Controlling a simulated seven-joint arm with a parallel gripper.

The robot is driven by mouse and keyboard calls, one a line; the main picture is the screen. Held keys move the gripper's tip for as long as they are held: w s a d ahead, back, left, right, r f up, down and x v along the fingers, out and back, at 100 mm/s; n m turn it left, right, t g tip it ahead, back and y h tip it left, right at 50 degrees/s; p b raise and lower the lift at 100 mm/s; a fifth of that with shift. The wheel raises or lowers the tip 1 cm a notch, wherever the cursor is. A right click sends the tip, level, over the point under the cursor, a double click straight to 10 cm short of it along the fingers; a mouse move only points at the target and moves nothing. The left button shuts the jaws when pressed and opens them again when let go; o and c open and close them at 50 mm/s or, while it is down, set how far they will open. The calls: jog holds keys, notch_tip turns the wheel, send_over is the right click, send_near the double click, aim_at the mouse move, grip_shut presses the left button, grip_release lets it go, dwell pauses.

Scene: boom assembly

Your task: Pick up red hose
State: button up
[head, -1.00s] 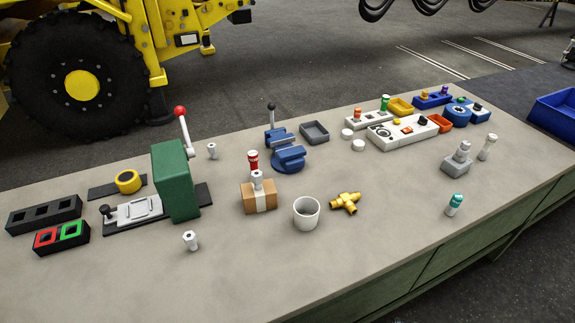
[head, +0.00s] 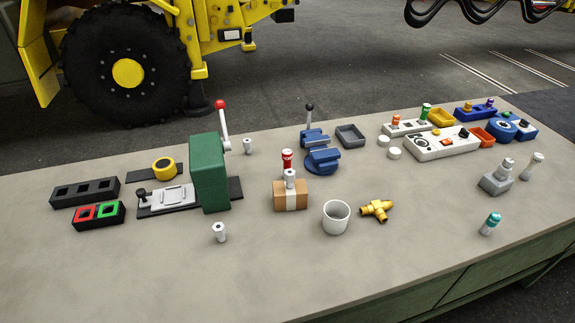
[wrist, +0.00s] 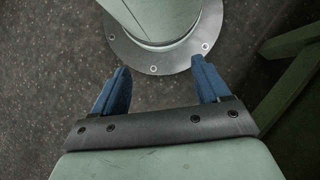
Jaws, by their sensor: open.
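A red-topped fitting (head: 287,160), the closest match I see to the red hose, stands on the workbench behind a small cardboard box (head: 286,198) with a white strip. Its lower part is partly hidden by a silver fitting (head: 290,178) at the box. No long red hose shows clearly on the bench. My gripper (wrist: 161,66) shows only in the wrist view. Its two blue fingers are wide apart with nothing between them. It is away from the bench items, over dark floor and a round bolted flange of my own body.
A green lever press (head: 209,172) stands left of the box, and a blue vise (head: 321,160) stands behind it to the right. A white cup (head: 336,218) and a brass tee (head: 377,209) are close by. The bench front (head: 200,285) is clear.

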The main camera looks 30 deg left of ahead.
jog(key=shift+c, duration=0.8)
